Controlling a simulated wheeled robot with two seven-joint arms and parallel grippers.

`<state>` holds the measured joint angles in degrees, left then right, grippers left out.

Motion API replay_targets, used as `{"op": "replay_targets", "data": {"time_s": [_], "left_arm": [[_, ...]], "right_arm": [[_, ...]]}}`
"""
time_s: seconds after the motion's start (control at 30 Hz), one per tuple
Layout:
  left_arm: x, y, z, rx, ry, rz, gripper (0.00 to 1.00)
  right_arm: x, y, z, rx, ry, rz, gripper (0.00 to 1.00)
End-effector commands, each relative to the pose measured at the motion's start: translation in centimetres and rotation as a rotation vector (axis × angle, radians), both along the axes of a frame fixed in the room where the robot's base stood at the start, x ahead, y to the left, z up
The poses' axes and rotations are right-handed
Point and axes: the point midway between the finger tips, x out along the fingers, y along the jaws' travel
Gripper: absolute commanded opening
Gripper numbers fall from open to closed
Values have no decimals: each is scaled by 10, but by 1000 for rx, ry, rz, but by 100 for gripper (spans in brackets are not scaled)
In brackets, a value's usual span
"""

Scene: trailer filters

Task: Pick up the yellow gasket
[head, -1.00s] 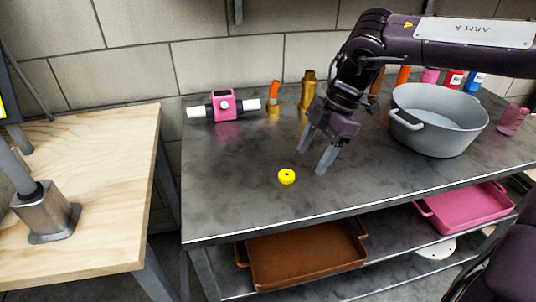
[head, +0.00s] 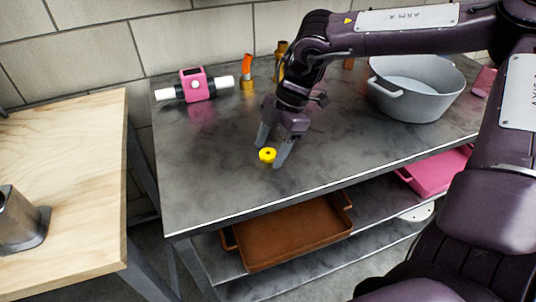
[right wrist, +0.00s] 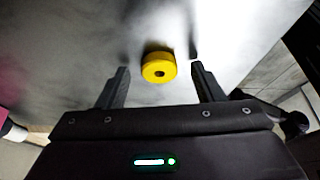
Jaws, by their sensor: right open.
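The yellow gasket (head: 267,155) is a small thick ring with a dark centre hole, lying on the dark grey metal table (head: 220,195). In the right wrist view the gasket (right wrist: 158,67) is ahead of the two fingertips and between their lines. My right gripper (head: 271,151) is open and empty, its fingers pointing down, one behind and left of the gasket and one at its right. I cannot tell whether a finger touches it. The open fingers also show in the right wrist view (right wrist: 158,78). My left gripper is out of view.
A pink block with white cylinders (head: 193,86) stands at the back left, with an orange-topped fitting (head: 247,72) beside it. A grey pot (head: 418,95) stands at the right. Brown (head: 290,235) and pink (head: 437,172) trays lie on the shelf below. The table's front left is clear.

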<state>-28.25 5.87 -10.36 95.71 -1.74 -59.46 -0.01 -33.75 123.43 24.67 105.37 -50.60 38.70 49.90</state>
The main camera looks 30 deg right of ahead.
Motion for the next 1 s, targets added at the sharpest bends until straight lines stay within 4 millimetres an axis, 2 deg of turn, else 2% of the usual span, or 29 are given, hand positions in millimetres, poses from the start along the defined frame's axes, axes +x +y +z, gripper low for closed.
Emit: {"op": "replay_targets", "data": {"time_s": [0.1,0.47,0.77,0.87,1.0], "left_arm": [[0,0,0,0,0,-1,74],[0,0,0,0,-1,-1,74],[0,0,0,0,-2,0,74],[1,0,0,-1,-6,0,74],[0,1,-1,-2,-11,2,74]], "right_arm": [[0,0,0,0,0,0,61],[0,0,0,0,0,0,14],[0,0,3,-1,-1,0,13],[1,0,9,-1,-2,0,13],[1,0,28,-2,-4,0,13]]}}
